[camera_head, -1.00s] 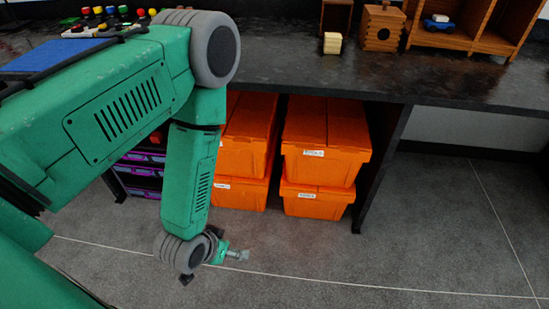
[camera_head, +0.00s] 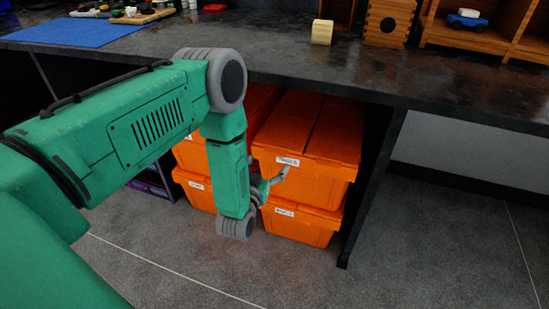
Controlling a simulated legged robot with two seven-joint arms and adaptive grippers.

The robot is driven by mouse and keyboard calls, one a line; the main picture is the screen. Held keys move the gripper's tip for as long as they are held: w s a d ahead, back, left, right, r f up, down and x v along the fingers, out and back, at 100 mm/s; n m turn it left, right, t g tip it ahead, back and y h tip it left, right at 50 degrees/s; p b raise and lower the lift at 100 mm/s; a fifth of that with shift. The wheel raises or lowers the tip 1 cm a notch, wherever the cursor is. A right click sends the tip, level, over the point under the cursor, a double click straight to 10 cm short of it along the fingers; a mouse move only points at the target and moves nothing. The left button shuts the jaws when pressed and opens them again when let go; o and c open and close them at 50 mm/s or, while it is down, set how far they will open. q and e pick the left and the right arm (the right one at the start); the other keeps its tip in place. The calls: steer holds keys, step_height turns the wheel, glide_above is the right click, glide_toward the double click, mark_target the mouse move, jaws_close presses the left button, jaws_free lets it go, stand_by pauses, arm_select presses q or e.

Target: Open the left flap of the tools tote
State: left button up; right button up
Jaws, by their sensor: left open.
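Orange totes with white labels stand in two stacks under the workbench; the label print is too small to read surely, so I cannot tell which is the tools tote. The upper right tote (camera_head: 325,173) has a closed lid with a left flap (camera_head: 288,122) and a right flap (camera_head: 337,130) meeting at a seam. My left gripper (camera_head: 285,172) is open and empty, in front of this tote's front face, just below its label. I cannot tell whether it touches. My right gripper is out of view.
The lower right tote (camera_head: 300,224) sits under it. The left stack (camera_head: 192,154) is partly hidden by my left arm. The dark workbench top (camera_head: 300,62) overhangs the totes, and a bench leg (camera_head: 372,190) stands close on the right. The floor in front is clear.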

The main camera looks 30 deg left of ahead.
mark_target(275, 151)
arm_select(q)
steer(key=x, duration=0.1)
steer(key=b+x, duration=0.1)
steer(key=x, duration=0.3)
steer(key=shift+w+d+r+b, duration=0.1)
steer(key=shift+w+d+b, duration=0.05)
steer(key=shift+d+b, duration=0.2)
steer(key=shift+w+a, duration=0.15)
steer(key=shift+w, duration=0.15)
steer(key=shift+a, duration=0.2)
